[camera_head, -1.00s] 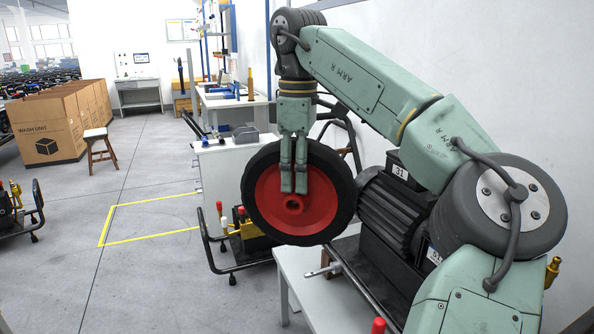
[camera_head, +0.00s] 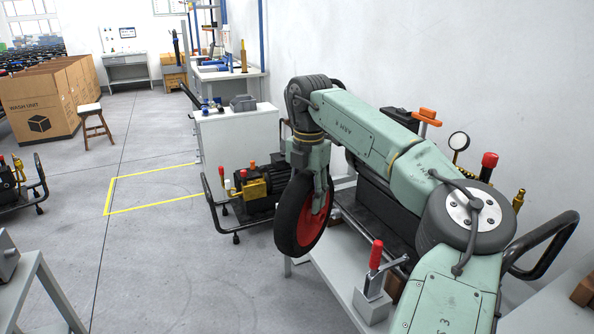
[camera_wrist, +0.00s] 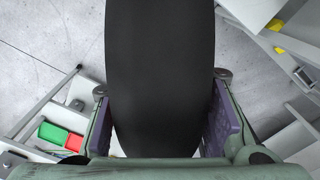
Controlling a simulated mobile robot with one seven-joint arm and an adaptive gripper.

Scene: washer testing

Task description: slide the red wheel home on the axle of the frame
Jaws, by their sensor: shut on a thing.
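The red wheel (camera_head: 316,216) with its black tyre hangs upright in my gripper (camera_head: 320,190), seen at a steep angle with its red side facing right. My gripper's fingers straddle the wheel from above. In the wrist view the tyre (camera_wrist: 160,75) fills the space between both fingers (camera_wrist: 160,120). The wheel is beside the left edge of the workbench (camera_head: 335,277). The frame on the bench is partly hidden behind my arm; its black tube handle (camera_head: 548,250) shows at the right. I cannot make out the axle clearly, nor whether the wheel touches it.
A clamp with a red handle (camera_head: 376,255) stands on the bench's front part. A second washer (camera_head: 250,185) in a black tube frame stands on the floor behind. A gauge (camera_head: 458,141) rises behind my arm. The floor left of the wheel is clear.

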